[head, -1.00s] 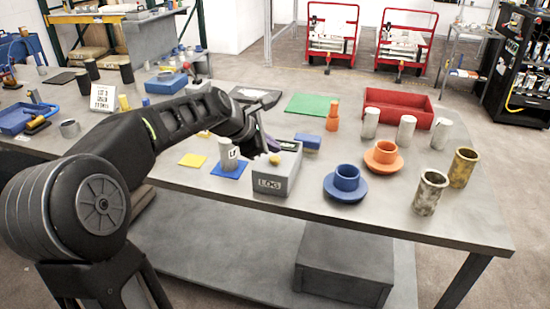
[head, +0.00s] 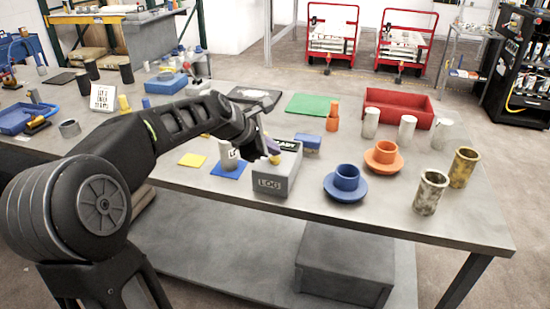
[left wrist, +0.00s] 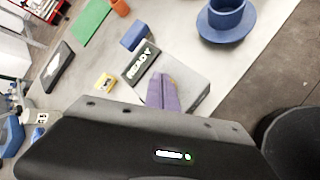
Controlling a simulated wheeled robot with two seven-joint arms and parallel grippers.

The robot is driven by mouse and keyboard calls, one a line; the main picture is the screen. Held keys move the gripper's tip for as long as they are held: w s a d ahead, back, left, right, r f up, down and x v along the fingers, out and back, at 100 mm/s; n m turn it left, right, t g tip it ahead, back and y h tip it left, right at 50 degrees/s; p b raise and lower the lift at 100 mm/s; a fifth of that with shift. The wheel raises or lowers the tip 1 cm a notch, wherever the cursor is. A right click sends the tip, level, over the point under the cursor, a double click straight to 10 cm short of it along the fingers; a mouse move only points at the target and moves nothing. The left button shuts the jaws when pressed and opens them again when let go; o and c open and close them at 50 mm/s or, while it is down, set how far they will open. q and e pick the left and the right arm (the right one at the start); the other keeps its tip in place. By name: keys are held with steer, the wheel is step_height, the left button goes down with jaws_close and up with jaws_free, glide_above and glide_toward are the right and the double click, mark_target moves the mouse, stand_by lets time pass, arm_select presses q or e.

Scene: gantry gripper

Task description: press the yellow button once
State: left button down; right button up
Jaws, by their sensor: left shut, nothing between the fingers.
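The yellow button (head: 275,159) is on top of the grey box (head: 270,186) marked LOG, near the table's front edge. My left gripper (head: 272,149) is shut and empty, its purple fingers pointing down right above the button; I cannot tell whether they touch it. My right gripper is not in view.
Left of the box, a grey cylinder (head: 229,157) stands on a blue square, beside a yellow square (head: 192,160). A blue block (head: 307,141) is behind the box. Blue (head: 346,184) and orange (head: 383,157) flanged parts stand to the right.

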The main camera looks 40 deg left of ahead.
mark_target(272, 159)
arm_select(q)
steer(key=shift+f+b, duration=0.3)
steer(key=shift+f, duration=0.25)
stand_by(0.5)
steer(key=shift+r+p, duration=0.95)
steer(key=shift+p, duration=0.1)
step_height(272, 159, up, 5)
steer(key=p, duration=0.5)
stand_by(0.7)
